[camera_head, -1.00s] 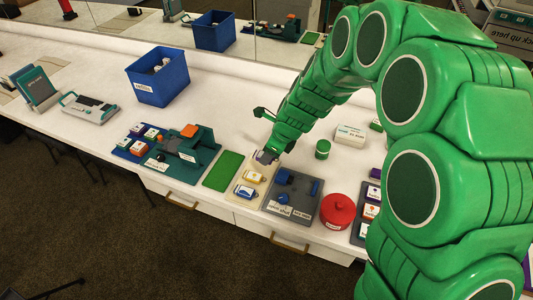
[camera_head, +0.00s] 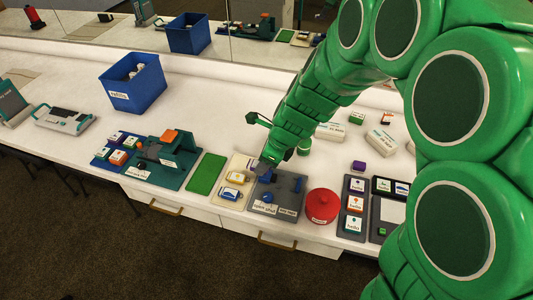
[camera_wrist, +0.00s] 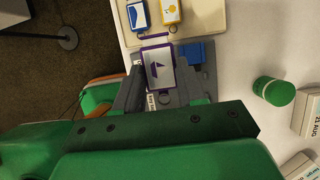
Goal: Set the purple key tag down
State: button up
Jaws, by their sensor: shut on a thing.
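The purple key tag (camera_wrist: 158,68) has a purple frame, a white face with a dark purple picture, and a ring. My gripper (camera_wrist: 157,78) is shut on it, as the wrist view shows. In the head view, my gripper (camera_head: 267,161) is over the far left part of a grey board (camera_head: 284,190) with blue fittings, and hides most of the tag. In the wrist view, the tag appears over the board beside a blue block (camera_wrist: 194,53). I cannot tell whether it touches the board.
A beige tray (camera_head: 243,162) with a yellow tag (camera_head: 236,178) and a blue tag (camera_head: 231,193) adjoins the board's left. A red lidded pot (camera_head: 322,206) is close on its right. A green canister (camera_head: 304,147) stands behind.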

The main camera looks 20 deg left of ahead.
jog(key=w+d, duration=0.5)
jog(key=w, duration=0.3)
jog(key=w+a+f, duration=0.2)
jog(key=w, duration=0.2)
jog(key=w+a+f, duration=0.1)
jog(key=w+f, duration=0.2)
jog(key=w, duration=0.1)
jog(key=w+a+f, duration=0.2)
jog(key=w+f, duration=0.1)
jog(key=w, duration=0.1)
jog(key=shift+a+f, duration=0.25)
jog(key=shift+a, duration=0.1)
jog(key=shift+w+a+f, duration=0.2)
jog(key=shift+w+f, duration=0.35)
jog(key=shift+f, duration=1.8)
jog(key=shift+f, duration=0.15)
jog(key=o, duration=1)
jog(key=shift+o, duration=0.2)
